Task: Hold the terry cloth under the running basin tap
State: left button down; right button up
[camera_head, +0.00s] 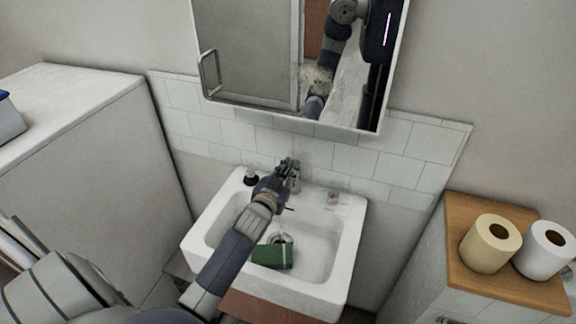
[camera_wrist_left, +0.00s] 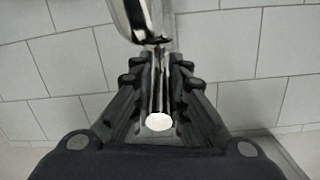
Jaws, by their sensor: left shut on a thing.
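The green terry cloth (camera_head: 272,256) lies in the white basin (camera_head: 322,287), near the drain and beyond my left forearm. My left gripper (camera_head: 288,168) is at the chrome tap (camera_head: 296,184) at the back of the basin. In the left wrist view my left gripper (camera_wrist_left: 160,90) is shut on a slim chrome part of the tap, which looks like its lever and has a pale round end. The chrome tap body (camera_wrist_left: 140,18) shows above the fingertips. My right gripper is not in view.
A dark-topped bottle (camera_head: 251,178) stands at the basin's back left corner, and a small clear item (camera_head: 333,197) at the back right. A mirror (camera_head: 290,60) hangs above. Two paper rolls (camera_head: 491,243) stand on a wooden-topped cabinet (camera_head: 515,285) at right.

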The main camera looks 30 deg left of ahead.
pick_arm(q)
jog(key=c, duration=1.6)
grip_release()
jog(key=shift+o, duration=0.2)
jog(key=v, duration=1.2)
jog(key=shift+o, duration=0.5)
